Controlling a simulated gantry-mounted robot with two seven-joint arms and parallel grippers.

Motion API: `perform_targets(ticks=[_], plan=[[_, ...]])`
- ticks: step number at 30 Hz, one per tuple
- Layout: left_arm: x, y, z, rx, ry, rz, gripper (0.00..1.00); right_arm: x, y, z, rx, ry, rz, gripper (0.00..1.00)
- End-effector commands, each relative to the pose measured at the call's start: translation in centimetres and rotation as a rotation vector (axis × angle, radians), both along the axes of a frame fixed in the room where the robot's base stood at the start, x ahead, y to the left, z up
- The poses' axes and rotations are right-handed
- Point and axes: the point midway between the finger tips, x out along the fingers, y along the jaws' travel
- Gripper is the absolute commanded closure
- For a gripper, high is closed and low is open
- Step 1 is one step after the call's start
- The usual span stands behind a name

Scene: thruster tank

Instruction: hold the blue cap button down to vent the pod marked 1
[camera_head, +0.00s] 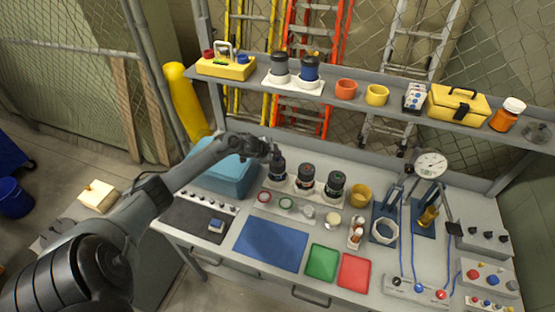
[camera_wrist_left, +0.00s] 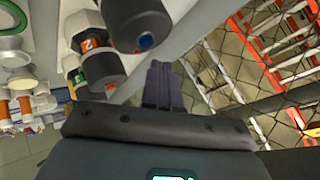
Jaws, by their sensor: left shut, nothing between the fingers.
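A row of three dark-capped pods stands on the bench. The leftmost pod (camera_head: 277,169) has my left gripper (camera_head: 274,152) just over its top. The middle pod (camera_head: 306,176) shows a reddish cap button and the right pod (camera_head: 335,186) a greenish one. In the left wrist view, the nearest dark cap bears a blue button (camera_wrist_left: 145,40). My shut, empty left fingertips (camera_wrist_left: 163,66) show beside that cap; I cannot tell if they touch it. I cannot read a 1. My right gripper is out of view.
A teal bin (camera_head: 222,176) stands left of the pods, and a yellow cup (camera_head: 361,195) right of them. Rings and small cups lie in front. A blue mat (camera_head: 270,244) is bare.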

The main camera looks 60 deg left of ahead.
Motion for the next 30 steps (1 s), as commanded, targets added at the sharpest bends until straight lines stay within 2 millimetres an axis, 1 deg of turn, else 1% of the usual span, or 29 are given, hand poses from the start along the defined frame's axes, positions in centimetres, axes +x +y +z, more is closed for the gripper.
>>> perform_targets(ticks=[1,6,13,16,30], plan=[[0.0,0.0,0.8,0.001,-0.001,0.001,1.00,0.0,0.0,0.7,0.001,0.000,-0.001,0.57],[0.0,0.0,2.5,0.001,-0.001,0.001,1.00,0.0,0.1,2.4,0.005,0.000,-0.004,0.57],[0.0,0.0,4.4,0.000,0.000,0.000,1.00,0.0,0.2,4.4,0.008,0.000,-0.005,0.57],[0.0,0.0,4.6,0.000,0.000,0.000,1.00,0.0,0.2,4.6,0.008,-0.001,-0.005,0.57],[-0.1,0.0,4.4,0.000,0.003,-0.001,1.00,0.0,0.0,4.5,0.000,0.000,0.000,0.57]])
